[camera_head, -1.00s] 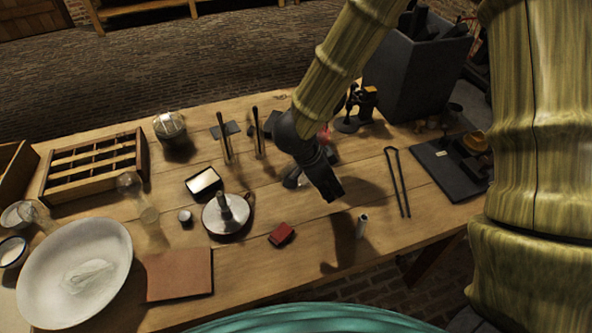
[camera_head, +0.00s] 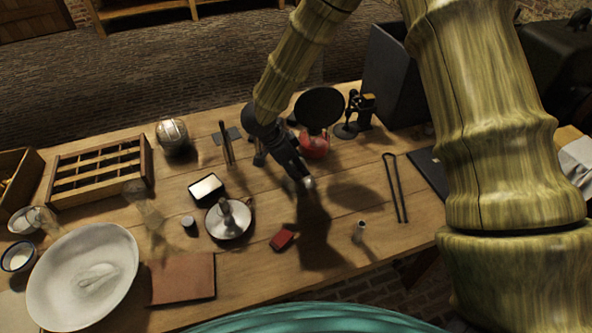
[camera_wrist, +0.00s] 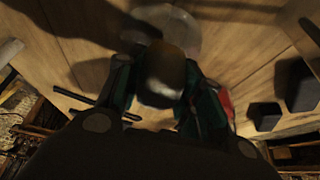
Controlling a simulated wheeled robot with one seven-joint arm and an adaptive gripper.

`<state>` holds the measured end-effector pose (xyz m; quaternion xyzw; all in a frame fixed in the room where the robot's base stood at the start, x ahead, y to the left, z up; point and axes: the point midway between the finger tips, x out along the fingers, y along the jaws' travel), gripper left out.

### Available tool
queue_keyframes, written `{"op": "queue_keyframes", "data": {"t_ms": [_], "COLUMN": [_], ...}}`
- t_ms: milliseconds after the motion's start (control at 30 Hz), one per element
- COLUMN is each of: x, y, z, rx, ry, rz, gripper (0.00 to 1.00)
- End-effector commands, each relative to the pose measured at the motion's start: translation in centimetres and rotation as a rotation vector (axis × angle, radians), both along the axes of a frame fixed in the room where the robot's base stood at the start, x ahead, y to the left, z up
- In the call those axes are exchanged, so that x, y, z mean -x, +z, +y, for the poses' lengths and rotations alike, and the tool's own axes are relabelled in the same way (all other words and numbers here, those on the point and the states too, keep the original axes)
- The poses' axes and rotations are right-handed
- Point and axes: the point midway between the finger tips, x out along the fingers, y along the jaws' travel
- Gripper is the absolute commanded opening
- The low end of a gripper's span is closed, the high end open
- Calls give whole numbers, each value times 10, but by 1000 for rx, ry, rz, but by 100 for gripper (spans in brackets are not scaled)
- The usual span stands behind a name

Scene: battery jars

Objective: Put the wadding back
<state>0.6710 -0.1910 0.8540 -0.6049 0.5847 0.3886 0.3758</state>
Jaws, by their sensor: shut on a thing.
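My gripper (camera_head: 305,182) hangs above the middle of the table, its fingers pointing down. It is shut on a small rounded thing, brownish at one end and pale at the other, seen between the fingers in the wrist view (camera_wrist: 165,78). In the head view only a pale spot shows at the fingertips. I cannot tell for sure whether this is the wadding. A white, soft-looking lump (camera_head: 97,278) lies in the wide white basin (camera_head: 50,290) at the front left. The gripper is well to the right of the basin.
A metal candleholder-like dish (camera_head: 222,232), a red block (camera_head: 282,240) and a small pale cylinder (camera_head: 358,232) stand near the gripper. A red pot (camera_head: 314,148) is behind it. A divided wooden tray (camera_head: 97,172) and a glass jar (camera_head: 173,135) are at the left.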

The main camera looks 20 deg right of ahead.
Motion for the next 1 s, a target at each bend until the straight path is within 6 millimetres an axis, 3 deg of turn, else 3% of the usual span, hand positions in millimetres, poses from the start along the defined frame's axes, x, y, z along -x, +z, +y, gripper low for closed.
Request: {"op": "queue_keyframes", "data": {"t_ms": [200, 600, 633, 700, 1000], "x": [0, 0, 0, 0, 0], "y": [-23, -28, -28, -28, -27], "z": [0, 0, 0, 0, 0], "rx": [0, -1, 0, 0, 0], "ry": [1, 0, 0, 0, 0], "rz": [0, 0, -1, -1, -1], "gripper": [14, 14, 42, 55, 58]}}
